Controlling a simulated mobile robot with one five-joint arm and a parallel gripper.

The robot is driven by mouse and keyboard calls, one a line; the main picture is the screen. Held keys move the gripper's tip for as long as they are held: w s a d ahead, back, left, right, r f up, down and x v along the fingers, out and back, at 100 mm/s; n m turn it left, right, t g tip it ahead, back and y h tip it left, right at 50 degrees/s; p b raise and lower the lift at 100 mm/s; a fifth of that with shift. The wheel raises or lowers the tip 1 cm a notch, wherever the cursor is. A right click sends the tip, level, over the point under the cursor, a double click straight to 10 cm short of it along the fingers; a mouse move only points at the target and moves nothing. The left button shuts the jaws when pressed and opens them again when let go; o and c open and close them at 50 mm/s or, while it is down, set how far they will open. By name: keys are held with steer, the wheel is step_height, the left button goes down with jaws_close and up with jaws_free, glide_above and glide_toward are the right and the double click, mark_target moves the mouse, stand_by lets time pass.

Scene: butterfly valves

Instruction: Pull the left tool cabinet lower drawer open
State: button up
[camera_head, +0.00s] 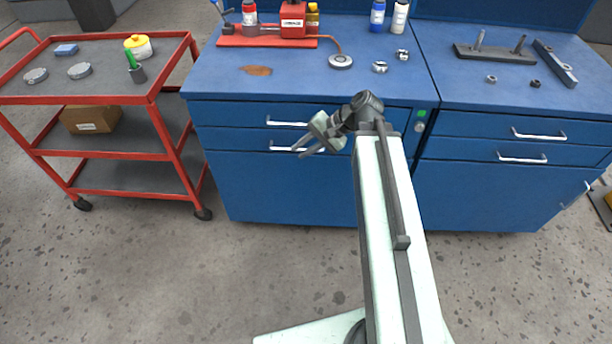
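The left tool cabinet (270,190) is blue. It has two drawers above a plain lower front. Its lower drawer (235,140) looks flush with the front, and the lower drawer's silver bar handle (283,148) shows left of my gripper. The upper drawer's handle (285,123) is just above it. My gripper (301,150) is in front of the right end of the lower handle, pointing left and down. Its two fingers show apart with a gap between them. The fingers overlap the handle's right end in the picture; I cannot tell whether they touch it.
A second blue cabinet (480,195) with two drawer handles stands at the right. A red cart (130,95) stands at the left. The worktop holds a red tool base (265,42), bottles and small metal parts. The speckled floor (200,280) in front is clear apart from my own base.

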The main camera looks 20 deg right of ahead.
steer(key=w+d+f+m+t+y+b, duration=0.4)
steer(key=d+f+m+t+b, duration=0.35)
steer(key=b, duration=0.95)
steer(key=shift+n+g, duration=0.55)
steer(key=shift+g, duration=0.1)
steer(key=x, duration=0.2)
steer(key=b+x, duration=0.1)
steer(key=x, duration=0.4)
steer(key=shift+w+d+f, duration=0.2)
steer(key=shift+f, duration=0.2)
jaws_close()
steer(key=shift+s, duration=0.1)
